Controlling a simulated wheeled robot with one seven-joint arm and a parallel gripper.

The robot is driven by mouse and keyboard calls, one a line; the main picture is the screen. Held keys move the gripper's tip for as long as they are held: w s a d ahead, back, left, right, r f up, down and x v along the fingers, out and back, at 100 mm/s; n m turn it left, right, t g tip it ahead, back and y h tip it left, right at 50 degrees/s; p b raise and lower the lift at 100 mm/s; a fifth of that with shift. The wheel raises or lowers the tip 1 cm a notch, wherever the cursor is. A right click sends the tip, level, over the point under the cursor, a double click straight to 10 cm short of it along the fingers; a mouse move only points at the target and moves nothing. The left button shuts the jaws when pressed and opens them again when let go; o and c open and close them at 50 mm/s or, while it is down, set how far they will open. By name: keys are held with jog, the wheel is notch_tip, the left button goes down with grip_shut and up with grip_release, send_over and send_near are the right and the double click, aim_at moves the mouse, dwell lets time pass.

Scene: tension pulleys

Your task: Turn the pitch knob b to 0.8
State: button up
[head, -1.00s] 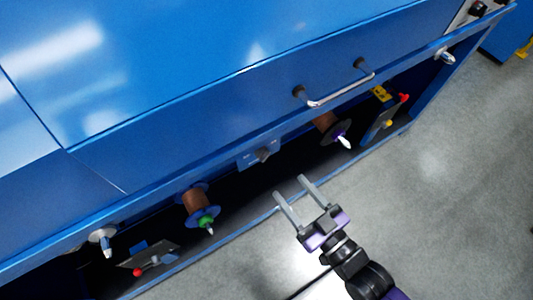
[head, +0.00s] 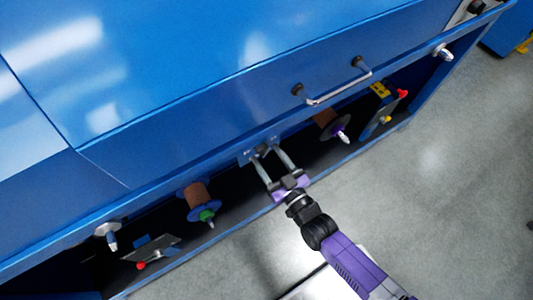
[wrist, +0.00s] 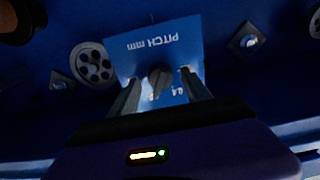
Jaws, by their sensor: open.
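The pitch knob (wrist: 159,80) is a dark knob on a light blue plate (wrist: 150,42) lettered "PITCH mm", which appears upside down in the wrist view. A "0.4" mark shows near the right finger; the other marks are partly hidden or unclear. My gripper (wrist: 158,84) is open, with one finger on each side of the knob and gaps visible beside it. In the head view, my gripper (head: 266,152) reaches the plate (head: 246,157) under the machine's front edge, and the fingers largely hide the knob. I cannot read the knob's exact setting.
A brown spool with a green tip (head: 200,202) is left of my gripper, and another brown spool with a purple tip (head: 330,124) is right. A metal handle (head: 338,89) sits above on the blue machine (head: 200,70). The grey floor (head: 450,190) is clear at right.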

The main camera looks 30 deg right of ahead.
jog(key=shift+w, duration=0.55)
grip_shut()
jog(key=shift+m, duration=0.3)
jog(key=m+b, duration=0.4)
jog(key=m, duration=0.7)
jog(key=shift+b, duration=0.35)
jog(key=shift+m, duration=0.3)
